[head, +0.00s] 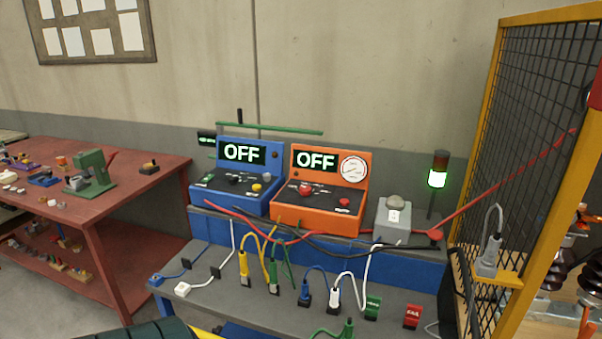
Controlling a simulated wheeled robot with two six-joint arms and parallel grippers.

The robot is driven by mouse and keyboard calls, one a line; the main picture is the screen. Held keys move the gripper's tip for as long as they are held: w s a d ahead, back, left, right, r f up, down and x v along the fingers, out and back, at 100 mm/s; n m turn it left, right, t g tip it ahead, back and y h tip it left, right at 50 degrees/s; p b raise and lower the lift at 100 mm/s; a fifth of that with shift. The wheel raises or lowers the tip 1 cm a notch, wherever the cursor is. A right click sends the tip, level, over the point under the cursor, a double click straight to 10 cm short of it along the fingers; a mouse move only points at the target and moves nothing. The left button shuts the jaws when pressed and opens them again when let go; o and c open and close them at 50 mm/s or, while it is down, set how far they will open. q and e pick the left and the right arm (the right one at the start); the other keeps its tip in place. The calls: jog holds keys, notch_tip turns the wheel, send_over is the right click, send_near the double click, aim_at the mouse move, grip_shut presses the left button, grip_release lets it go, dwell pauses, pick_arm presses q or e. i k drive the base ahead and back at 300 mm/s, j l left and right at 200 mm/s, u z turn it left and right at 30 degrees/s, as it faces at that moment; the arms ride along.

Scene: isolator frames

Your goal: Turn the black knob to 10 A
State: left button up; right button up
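The blue instrument box (236,195) stands on the raised back shelf of the bench, its display (242,152) reading OFF in green. A small black knob (233,180) is on its sloped front panel, left of a yellow knob (257,187). The knob's pointer and scale marks are too small to read. The orange box (318,217) beside it also reads OFF on its display (315,160) and has a round gauge (354,168), a red knob (305,188) and a red button (343,202). Neither of my grippers is in view.
Red and black cables (330,245) cross in front of the boxes. Several coloured plugs with cables stand on the lower grey bench top (225,308). A grey box (393,220) and a green-lit signal lamp (437,179) are to the right, before a yellow-framed mesh fence (487,150).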

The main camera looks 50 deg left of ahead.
aim_at(232, 179)
jog(key=u, duration=2.1)
